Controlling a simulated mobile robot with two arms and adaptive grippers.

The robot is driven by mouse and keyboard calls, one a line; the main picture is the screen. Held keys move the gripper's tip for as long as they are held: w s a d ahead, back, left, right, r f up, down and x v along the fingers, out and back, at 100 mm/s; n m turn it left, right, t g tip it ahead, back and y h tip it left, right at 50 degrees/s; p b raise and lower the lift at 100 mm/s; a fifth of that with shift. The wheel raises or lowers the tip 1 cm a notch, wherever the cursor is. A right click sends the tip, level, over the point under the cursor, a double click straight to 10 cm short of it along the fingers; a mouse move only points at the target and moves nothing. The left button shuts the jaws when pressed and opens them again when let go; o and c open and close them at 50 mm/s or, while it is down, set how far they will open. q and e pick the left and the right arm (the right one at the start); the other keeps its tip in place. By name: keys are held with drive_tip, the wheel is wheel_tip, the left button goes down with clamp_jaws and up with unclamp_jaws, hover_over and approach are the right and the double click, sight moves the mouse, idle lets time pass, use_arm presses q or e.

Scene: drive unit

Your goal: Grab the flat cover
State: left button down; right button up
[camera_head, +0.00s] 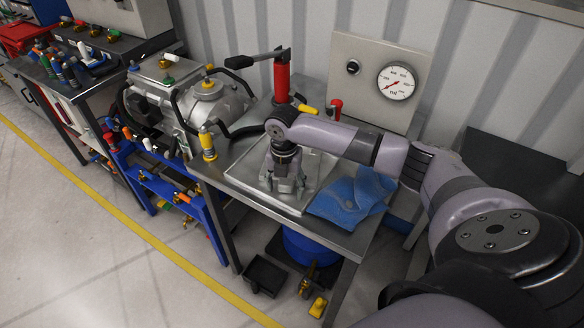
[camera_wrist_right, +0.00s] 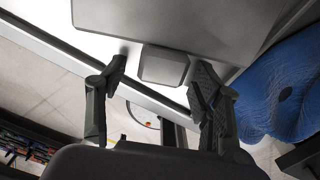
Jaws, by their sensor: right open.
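The flat cover (camera_head: 316,172) is a thin pale grey metal plate lying on the workbench, partly hidden under my right arm. In the right wrist view the cover (camera_wrist_right: 200,22) fills the top, with a small block-like tab (camera_wrist_right: 163,66) at its near edge. My right gripper (camera_head: 284,187) points down over the cover. In the wrist view the right gripper (camera_wrist_right: 158,78) is open, one finger on each side of the tab. I cannot tell whether the fingers touch it. My left gripper is not in view.
A blue crumpled cloth (camera_head: 350,197) lies right of the cover. A gauge panel (camera_head: 352,95) stands behind. A blue rack (camera_head: 165,188) stands below left.

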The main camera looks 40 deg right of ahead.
drive_tip(key=shift+c, duration=0.4)
clamp_jaws()
drive_tip(key=shift+w+r, duration=0.1)
idle(0.3)
